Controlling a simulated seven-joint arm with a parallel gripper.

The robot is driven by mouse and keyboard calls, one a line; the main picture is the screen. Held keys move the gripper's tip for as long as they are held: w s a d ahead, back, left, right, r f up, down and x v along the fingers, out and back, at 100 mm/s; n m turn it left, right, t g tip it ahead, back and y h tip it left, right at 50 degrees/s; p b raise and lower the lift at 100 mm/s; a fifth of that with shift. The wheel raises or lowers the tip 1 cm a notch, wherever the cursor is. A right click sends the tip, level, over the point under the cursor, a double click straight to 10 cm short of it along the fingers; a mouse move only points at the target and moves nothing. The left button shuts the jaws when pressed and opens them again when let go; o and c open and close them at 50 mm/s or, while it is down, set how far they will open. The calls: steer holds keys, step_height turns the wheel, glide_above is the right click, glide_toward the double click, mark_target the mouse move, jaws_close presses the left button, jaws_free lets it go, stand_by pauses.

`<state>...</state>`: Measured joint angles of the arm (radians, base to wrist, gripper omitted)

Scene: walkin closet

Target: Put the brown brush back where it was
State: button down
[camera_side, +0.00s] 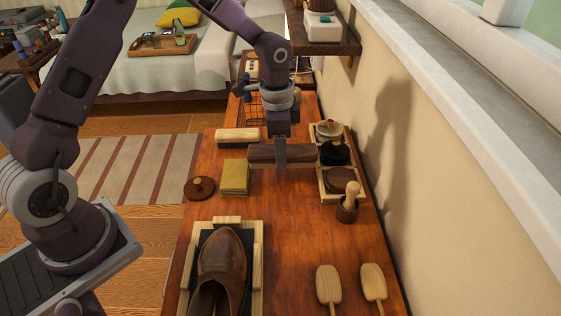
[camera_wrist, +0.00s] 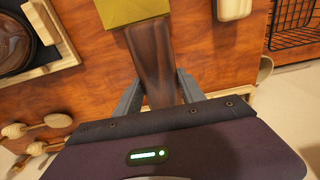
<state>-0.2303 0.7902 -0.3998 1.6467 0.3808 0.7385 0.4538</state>
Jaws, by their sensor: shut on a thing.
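My gripper (camera_side: 281,160) is shut on the brown brush (camera_side: 265,153), a long dark-wood block. The brush is held roughly level above the wooden bench, lying crosswise in the side view. Its right end reaches close to the crate of tins. In the wrist view the brush (camera_wrist: 150,52) runs away from my gripper (camera_wrist: 160,88), between the two fingers, toward the folded yellow cloth (camera_wrist: 131,10). A second brush with a pale wooden back (camera_side: 238,134) lies on the bench behind and to the left. It partly shows in the wrist view (camera_wrist: 233,8).
The bench (camera_side: 285,225) is bare in the middle. A pale crate of round tins (camera_side: 330,188) and a cup with a wooden-handled tool (camera_side: 347,210) stand along the wall. A brown shoe (camera_side: 222,262), wooden paddles (camera_side: 328,283) and a wire basket (camera_side: 250,108) surround it.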

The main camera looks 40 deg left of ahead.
step_height(320, 180, down, 3)
steer(key=shift+f, duration=0.15)
steer(key=shift+f, duration=0.55)
steer(key=c, duration=0.7)
jaws_free()
